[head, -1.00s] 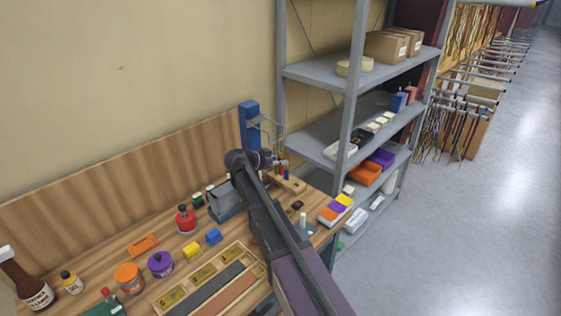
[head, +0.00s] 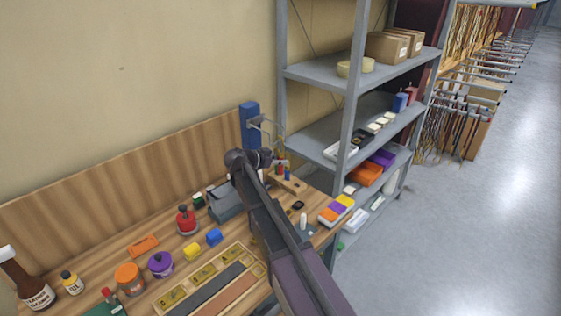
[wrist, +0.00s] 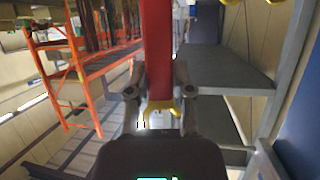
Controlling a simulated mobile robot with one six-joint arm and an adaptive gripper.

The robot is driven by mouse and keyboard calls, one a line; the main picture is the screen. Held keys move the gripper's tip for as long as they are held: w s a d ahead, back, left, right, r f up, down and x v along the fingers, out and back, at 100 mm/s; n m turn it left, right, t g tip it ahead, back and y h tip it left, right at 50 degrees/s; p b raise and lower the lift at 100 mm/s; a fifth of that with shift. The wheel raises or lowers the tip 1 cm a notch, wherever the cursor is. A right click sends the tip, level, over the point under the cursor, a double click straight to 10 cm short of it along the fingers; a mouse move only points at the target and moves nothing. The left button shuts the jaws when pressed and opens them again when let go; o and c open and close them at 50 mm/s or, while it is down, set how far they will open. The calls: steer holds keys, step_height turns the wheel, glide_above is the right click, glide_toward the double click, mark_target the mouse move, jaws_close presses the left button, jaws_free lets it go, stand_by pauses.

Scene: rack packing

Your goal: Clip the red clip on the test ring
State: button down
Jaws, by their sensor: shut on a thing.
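My gripper (wrist: 158,88) is shut on the red clip (wrist: 157,48), a long red bar in the wrist view with a yellow piece at its near end between the fingers. The bar's far end runs past the top edge. In the head view my arm hides most of the gripper and clip. A blue post (head: 250,125) with a thin metal bracket (head: 268,127) stands at the bench's back right, close beyond the gripper. I cannot make out the test ring for certain, or whether the clip touches it.
A wooden block (head: 288,185) with small upright items stands just right of my gripper. A grey shelf rack (head: 315,75) rises behind. Jars, small blocks and a divided wooden tray (head: 168,299) cover the left of the bench. Open floor (head: 480,230) lies right.

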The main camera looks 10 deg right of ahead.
steer(key=shift+w+a, duration=0.25)
steer(key=shift+w, duration=0.25)
steer(key=shift+w+a, duration=0.2)
steer(key=shift+w, duration=0.3)
stand_by(1.3)
steer(key=shift+f+b, duration=0.8)
stand_by(1.0)
steer(key=shift+s+f, duration=0.1)
steer(key=shift+f, duration=0.15)
stand_by(0.8)
stand_by(0.4)
